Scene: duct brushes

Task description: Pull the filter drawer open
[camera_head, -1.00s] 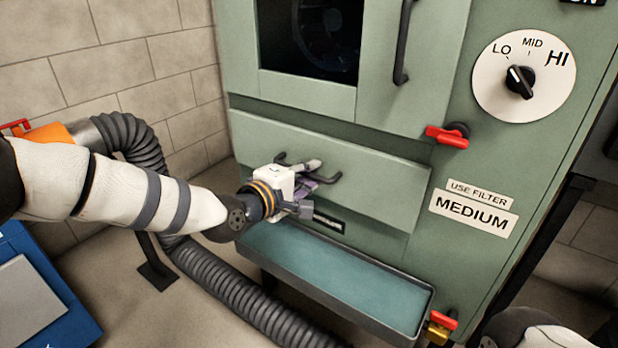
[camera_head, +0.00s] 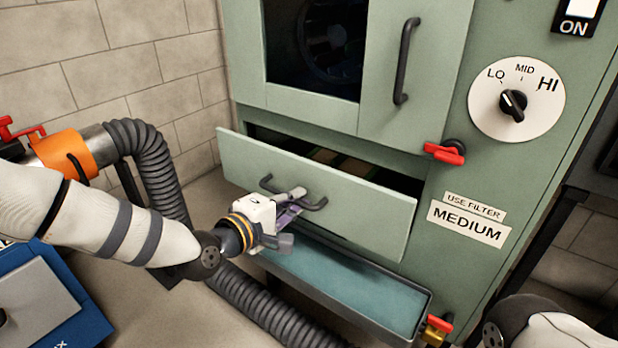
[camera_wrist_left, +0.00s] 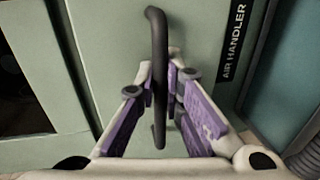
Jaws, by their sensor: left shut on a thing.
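The filter drawer (camera_head: 365,213) is a wide pale green front low on the green cabinet. It stands partly out, with a dark gap above it where tops of contents (camera_head: 340,160) show. Its dark bar handle (camera_head: 316,206) runs across the front. My left gripper (camera_head: 291,203) is shut on this handle. In the left wrist view the handle (camera_wrist_left: 157,50) passes between the purple-padded fingers (camera_wrist_left: 170,75). The exact finger contact is partly hidden. Part of my right arm shows at the lower right, but its gripper is out of frame.
A teal-bottomed tray (camera_head: 340,282) sits just below the drawer. A ribbed hose (camera_head: 265,305) runs over the floor below my left arm. A red lever (camera_head: 445,153), a dial (camera_head: 512,103) and a MEDIUM sign (camera_head: 467,223) are on the cabinet's right. A blue case (camera_head: 60,320) stands lower left.

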